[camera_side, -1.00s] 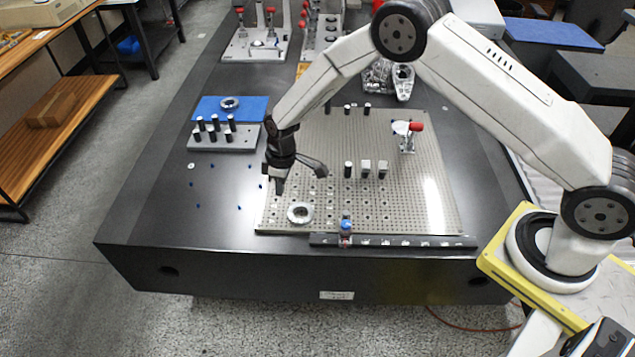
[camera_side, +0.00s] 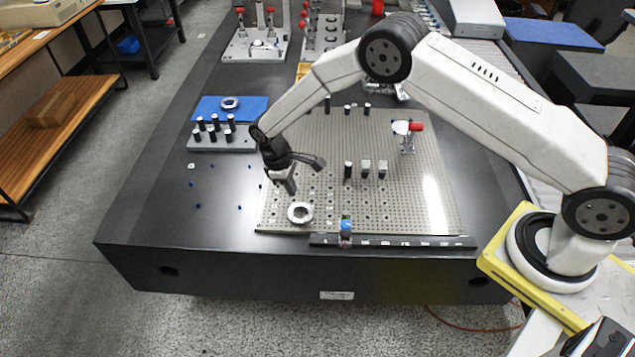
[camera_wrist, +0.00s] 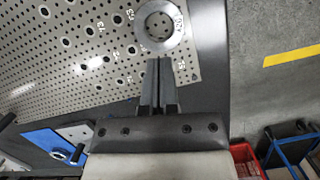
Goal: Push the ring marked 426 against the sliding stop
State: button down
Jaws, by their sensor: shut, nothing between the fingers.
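The metal ring (camera_side: 292,219) lies flat near the front-left corner of the perforated plate. In the wrist view the ring (camera_wrist: 141,28) is at the top, just beyond my fingertips, with a dark marking on its right side that is too small to read surely. My gripper (camera_side: 291,191) is shut and empty, tilted above the plate just behind the ring; its closed fingers also show in the wrist view (camera_wrist: 157,62). I cannot tell whether they touch the ring. The sliding stop (camera_side: 346,229), with a blue top, sits on the dark rail (camera_side: 420,241) to the ring's right.
The perforated plate (camera_side: 330,215) has several small posts and blocks (camera_side: 365,168) in its middle. A red-handled clamp (camera_side: 408,138) stands further right. A pin block (camera_side: 222,143) and a blue mat (camera_side: 205,106) are at the left. The plate between ring and stop looks clear.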

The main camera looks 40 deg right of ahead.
aim_at(332, 224)
jog(key=shift+x, duration=4.15)
jog(key=shift+s+d, duration=0.7)
jog(key=shift+s, duration=0.3)
jog(key=shift+s+d, duration=0.65)
jog(key=shift+s, duration=0.4)
jog(key=shift+s+d, duration=0.7)
jog(key=shift+s, duration=0.3)
jog(key=v, duration=1)
jog(key=shift+r, duration=0.1)
